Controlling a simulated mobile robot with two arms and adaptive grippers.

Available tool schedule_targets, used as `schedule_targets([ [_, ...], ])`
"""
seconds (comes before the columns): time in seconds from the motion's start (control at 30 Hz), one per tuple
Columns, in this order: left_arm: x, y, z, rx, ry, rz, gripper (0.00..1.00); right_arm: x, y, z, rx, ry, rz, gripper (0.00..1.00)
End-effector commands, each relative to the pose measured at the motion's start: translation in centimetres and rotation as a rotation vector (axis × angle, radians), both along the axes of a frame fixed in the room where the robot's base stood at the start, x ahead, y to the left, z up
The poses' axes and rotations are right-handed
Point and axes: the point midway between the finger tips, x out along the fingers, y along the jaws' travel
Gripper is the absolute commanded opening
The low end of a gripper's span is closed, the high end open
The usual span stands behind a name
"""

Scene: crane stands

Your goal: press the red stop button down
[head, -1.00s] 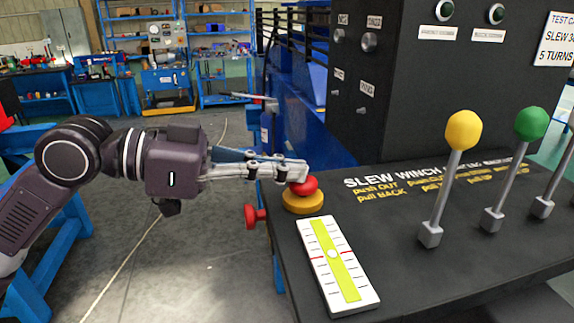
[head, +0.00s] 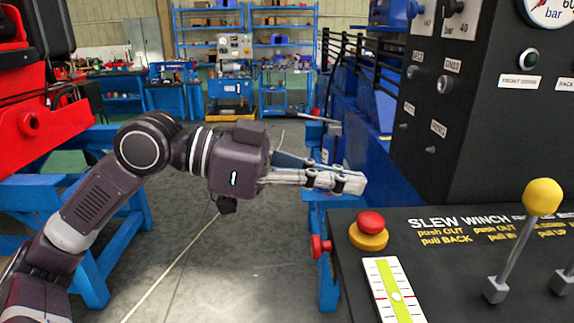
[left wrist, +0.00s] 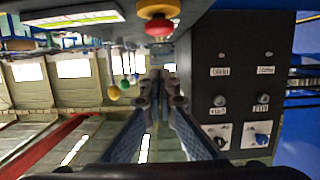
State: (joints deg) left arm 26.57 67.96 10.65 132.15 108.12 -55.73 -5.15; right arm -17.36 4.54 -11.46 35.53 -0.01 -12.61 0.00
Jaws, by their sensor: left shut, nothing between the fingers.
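The red stop button (head: 371,222) is a red mushroom cap on a yellow base (head: 368,238), at the left edge of the black console top. It also shows at the top of the left wrist view (left wrist: 159,28), apart from the fingers. My left gripper (head: 360,183) is shut and empty. In the head view its fingertips appear just above the red cap, with a visible gap between them. My right gripper is not in view.
A white level gauge with a yellow-green strip (head: 395,290) lies in front of the button. A yellow-knobbed lever (head: 543,197) stands at right. The dark panel (head: 470,110) rises behind.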

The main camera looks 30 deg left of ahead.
Motion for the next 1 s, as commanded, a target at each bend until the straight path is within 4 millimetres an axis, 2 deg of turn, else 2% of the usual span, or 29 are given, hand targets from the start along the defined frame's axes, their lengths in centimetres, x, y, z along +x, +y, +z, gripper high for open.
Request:
schedule_targets([
  [0.03, -0.3, 0.6, -0.4, 0.001, -0.001, 0.003, 0.0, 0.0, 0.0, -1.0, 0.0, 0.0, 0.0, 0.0],
  [0.2, -1.7, 2.5, 0.3, 0.0, -0.003, 0.002, 0.0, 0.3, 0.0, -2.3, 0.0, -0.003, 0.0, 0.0],
  [0.5, -3.8, 5.7, 1.6, -0.001, -0.004, 0.001, 0.0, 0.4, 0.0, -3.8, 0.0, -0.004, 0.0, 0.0],
  [1.0, -4.3, 6.3, 1.9, 0.0, -0.002, 0.0, 0.0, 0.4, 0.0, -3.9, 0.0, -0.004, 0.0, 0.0],
])
